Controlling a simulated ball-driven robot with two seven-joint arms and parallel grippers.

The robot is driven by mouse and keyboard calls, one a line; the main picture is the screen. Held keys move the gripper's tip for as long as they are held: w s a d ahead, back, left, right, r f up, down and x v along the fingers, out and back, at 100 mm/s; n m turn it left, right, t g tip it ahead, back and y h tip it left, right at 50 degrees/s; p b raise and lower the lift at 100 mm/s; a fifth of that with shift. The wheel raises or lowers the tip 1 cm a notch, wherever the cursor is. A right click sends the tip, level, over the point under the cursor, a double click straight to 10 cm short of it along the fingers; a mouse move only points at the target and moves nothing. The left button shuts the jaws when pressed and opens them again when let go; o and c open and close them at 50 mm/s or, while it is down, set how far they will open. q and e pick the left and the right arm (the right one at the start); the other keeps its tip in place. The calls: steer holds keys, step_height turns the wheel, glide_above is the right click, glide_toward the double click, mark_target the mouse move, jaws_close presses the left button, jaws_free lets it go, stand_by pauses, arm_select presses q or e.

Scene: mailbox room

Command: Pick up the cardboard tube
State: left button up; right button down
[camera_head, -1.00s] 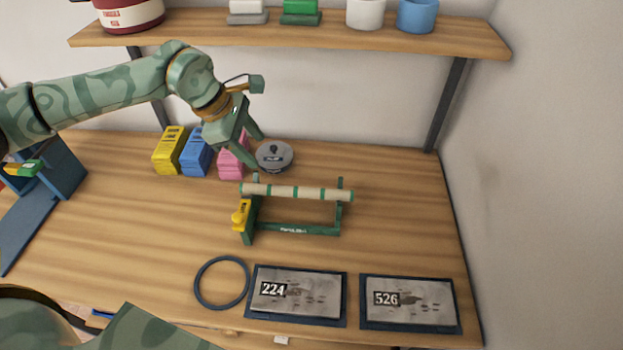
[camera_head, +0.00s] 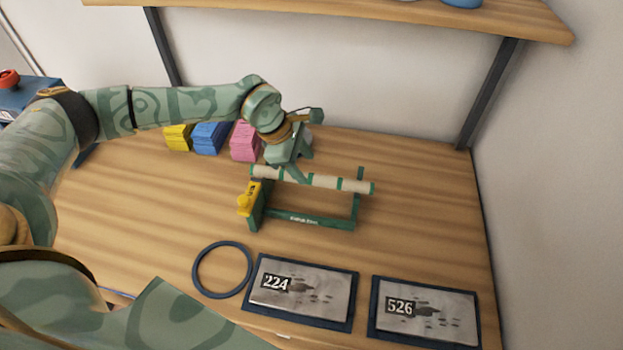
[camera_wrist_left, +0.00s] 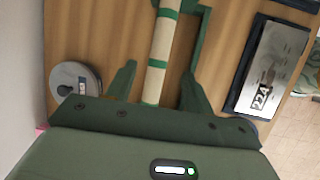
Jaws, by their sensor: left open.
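The cardboard tube (camera_head: 325,181) is beige with green bands and lies across the top of a green stand (camera_head: 305,218) with a yellow part at its left end. My left gripper (camera_head: 304,168) is over the left half of the tube, coming from behind. In the left wrist view the tube (camera_wrist_left: 161,48) runs between the two open fingers (camera_wrist_left: 155,85), apart from both as far as I can see. The gripper hides a piece of the tube in the head view. My right gripper is not in view.
Yellow, blue (camera_head: 209,138) and pink (camera_head: 245,142) stacks stand behind the stand. A grey round object (camera_wrist_left: 75,80) is beside the left finger in the wrist view. A dark ring (camera_head: 222,270) and plates 224 (camera_head: 318,290) and 526 (camera_head: 435,317) lie in front.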

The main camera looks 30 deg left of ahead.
mark_target(311, 176)
arm_select(q)
steer(key=x, duration=0.5)
steer(key=shift+w+a+f+b, duration=0.1)
steer(key=shift+a+f+b, duration=0.15)
steer(key=shift+b, duration=0.15)
steer(key=c, duration=1.1)
steer(key=shift+r, duration=0.1)
steer(key=shift+r, duration=0.15)
